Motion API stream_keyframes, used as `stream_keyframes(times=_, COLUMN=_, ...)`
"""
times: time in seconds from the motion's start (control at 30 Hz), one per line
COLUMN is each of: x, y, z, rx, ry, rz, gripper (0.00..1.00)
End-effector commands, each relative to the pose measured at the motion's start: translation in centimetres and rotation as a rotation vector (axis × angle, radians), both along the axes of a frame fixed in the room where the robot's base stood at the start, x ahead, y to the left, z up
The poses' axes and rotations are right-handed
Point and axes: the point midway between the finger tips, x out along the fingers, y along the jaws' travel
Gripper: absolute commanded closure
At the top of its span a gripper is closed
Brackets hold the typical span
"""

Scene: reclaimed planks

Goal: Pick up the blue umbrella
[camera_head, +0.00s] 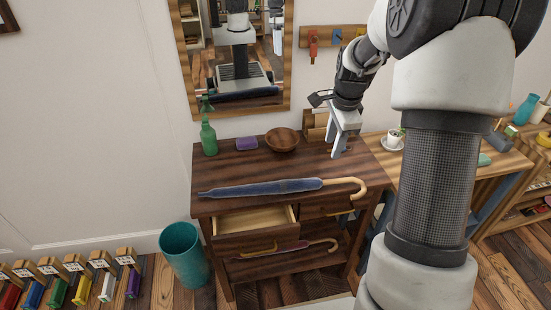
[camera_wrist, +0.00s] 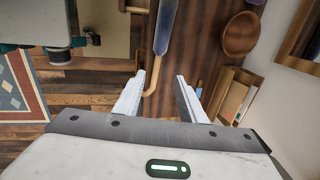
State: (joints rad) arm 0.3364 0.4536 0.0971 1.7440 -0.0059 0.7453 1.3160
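The blue umbrella (camera_head: 265,188) lies folded across the dark wooden dresser top (camera_head: 222,170). Its curved wooden handle (camera_head: 352,183) points right. My gripper (camera_head: 338,152) is above the right part of the dresser, behind the handle in the head view. In the wrist view my gripper (camera_wrist: 160,92) is open, with its two pale fingers apart and nothing held. The umbrella (camera_wrist: 166,28) runs down from the top edge there, and its handle (camera_wrist: 156,75) shows between the fingers, nearer the left one. The gripper looks apart from the umbrella.
A green spray bottle (camera_head: 209,138), purple block (camera_head: 246,144) and wooden bowl (camera_head: 282,140) stand along the dresser's back. The left drawer (camera_head: 255,220) is pulled open. A teal bin (camera_head: 184,255) stands at left.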

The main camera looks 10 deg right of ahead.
Motion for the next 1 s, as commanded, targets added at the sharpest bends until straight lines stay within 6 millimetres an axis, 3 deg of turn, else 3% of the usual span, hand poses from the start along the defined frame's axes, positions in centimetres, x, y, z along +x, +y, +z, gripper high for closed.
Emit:
stream_keyframes(times=0.23, x=0.8, y=-0.5, z=-3.6, rx=0.016, ry=0.01, rz=-0.049, gripper=0.63)
stream_keyframes(times=0.6, x=2.3, y=-0.6, z=-11.2, rx=0.016, ry=0.009, rz=-0.047, gripper=0.63)
stream_keyframes(times=1.0, x=2.7, y=-1.0, z=-15.0, rx=0.015, ry=0.01, rz=-0.046, gripper=0.63)
